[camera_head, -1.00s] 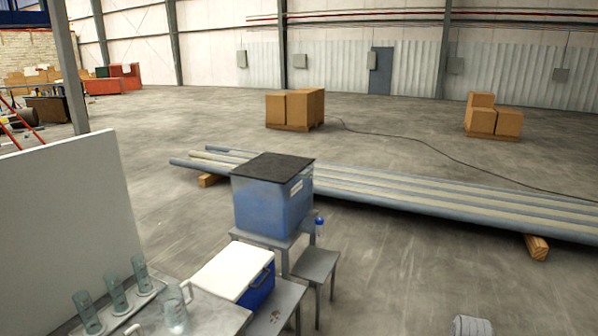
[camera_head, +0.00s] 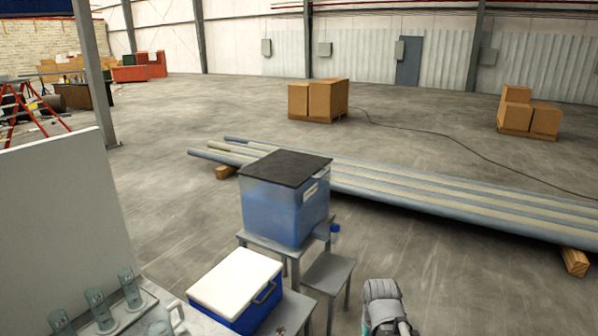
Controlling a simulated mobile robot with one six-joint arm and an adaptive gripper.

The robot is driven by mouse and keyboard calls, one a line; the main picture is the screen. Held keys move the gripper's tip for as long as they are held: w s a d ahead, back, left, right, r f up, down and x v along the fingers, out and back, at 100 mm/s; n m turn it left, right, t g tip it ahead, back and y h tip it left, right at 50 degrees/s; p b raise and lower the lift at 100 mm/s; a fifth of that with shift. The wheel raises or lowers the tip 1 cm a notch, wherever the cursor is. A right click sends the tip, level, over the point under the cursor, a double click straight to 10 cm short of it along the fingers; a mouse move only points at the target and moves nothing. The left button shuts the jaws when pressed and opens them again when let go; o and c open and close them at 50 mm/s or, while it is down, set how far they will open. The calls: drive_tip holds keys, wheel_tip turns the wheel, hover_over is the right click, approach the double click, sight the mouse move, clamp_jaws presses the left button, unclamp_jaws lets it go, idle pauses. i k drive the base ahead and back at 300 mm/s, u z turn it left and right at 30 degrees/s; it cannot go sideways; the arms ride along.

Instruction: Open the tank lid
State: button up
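The tank (camera_head: 272,210) is a translucent box with blue contents, standing on a small grey table. Its dark flat lid (camera_head: 285,168) lies on top and looks shut. A blue tap sticks out low on the tank's right side (camera_head: 334,229). A grey and black part of my arm (camera_head: 384,303) shows at the bottom edge, right of and nearer than the tank. The fingertips are not visible, so I cannot see whether the gripper is open or shut.
A blue cooler with a white lid (camera_head: 240,282) stands in front of the tank. Glass beakers (camera_head: 100,310) stand at lower left beside a white panel (camera_head: 60,215). A low grey stool (camera_head: 328,272) is right of the tank. Long pipes (camera_head: 430,194) lie behind.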

sight(287, 168)
drive_tip(key=u, duration=0.15)
drive_tip(key=i, duration=0.9)
drive_tip(key=z, duration=0.35)
drive_tip(key=i, duration=1.1)
drive_tip(key=z, duration=0.5)
drive_tip(key=k, duration=0.9)
drive_tip(key=z, duration=0.15)
drive_tip(key=i, duration=0.3)
